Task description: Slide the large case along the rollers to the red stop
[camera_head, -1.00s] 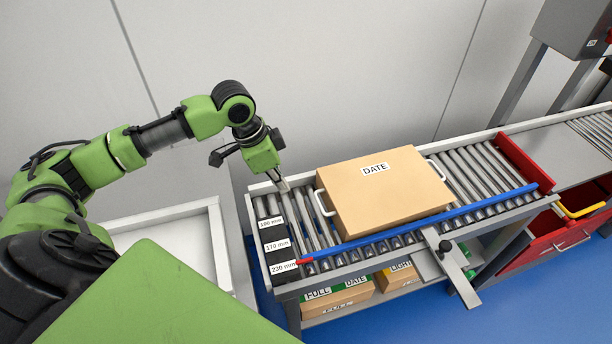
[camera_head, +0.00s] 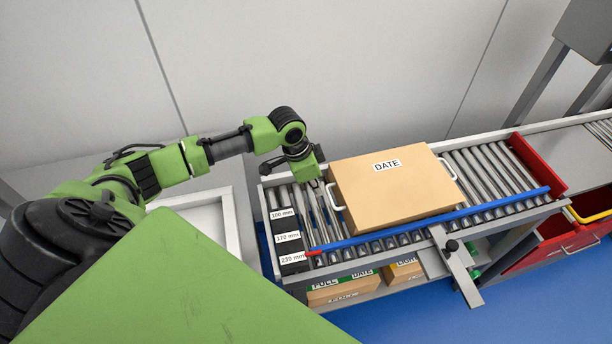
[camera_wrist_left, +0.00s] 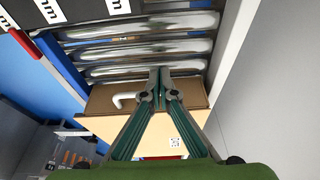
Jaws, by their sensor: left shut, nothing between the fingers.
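The large case (camera_head: 372,203) is a tan box labelled DATE, lying flat on the rollers (camera_head: 482,172) with a white handle at each end. The red stop (camera_head: 537,163) is an upright plate across the rollers to the right, with bare rollers between it and the case. My left gripper (camera_head: 318,184) is shut and empty, pointing down at the case's left end, close to its left handle. The left wrist view shows the closed fingers (camera_wrist_left: 160,75) in front of the case's end (camera_wrist_left: 178,128) and its handle (camera_wrist_left: 125,100). I cannot tell whether they touch.
A blue rail (camera_head: 430,222) with a red left tip runs along the conveyor's front. A black strip with millimetre labels (camera_head: 289,240) lies at the left end. A clamp lever (camera_head: 460,267) juts out in front. Boxes (camera_head: 345,291) sit on the shelf below.

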